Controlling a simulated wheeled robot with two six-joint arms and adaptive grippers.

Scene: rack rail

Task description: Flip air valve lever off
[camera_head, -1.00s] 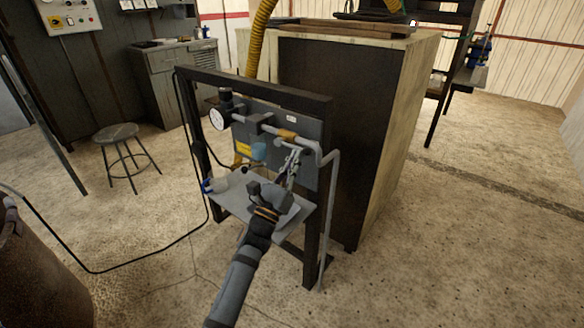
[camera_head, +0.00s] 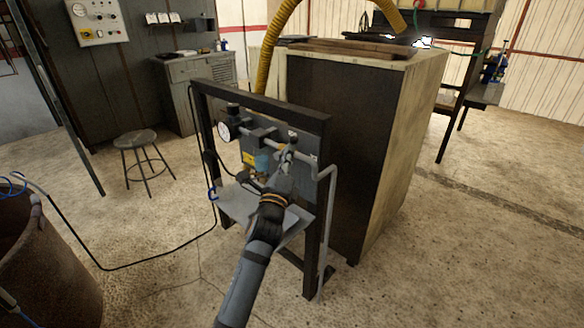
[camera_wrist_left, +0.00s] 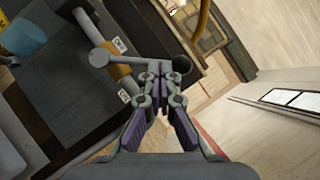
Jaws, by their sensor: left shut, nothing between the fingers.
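The air valve sits on the pipe across the black-framed panel; its orange-brass body (camera_wrist_left: 121,76) shows in the left wrist view, left of my fingers. I cannot tell whether the fingers touch the lever. My right gripper is out of view.
A pressure gauge (camera_head: 224,131) is at the pipe's left end. A grey shelf (camera_head: 236,204) juts out under the panel. A large cabinet (camera_head: 335,130) stands behind it, a stool (camera_head: 136,140) to the left and a rusty barrel (camera_head: 45,265) at lower left. The floor at right is clear.

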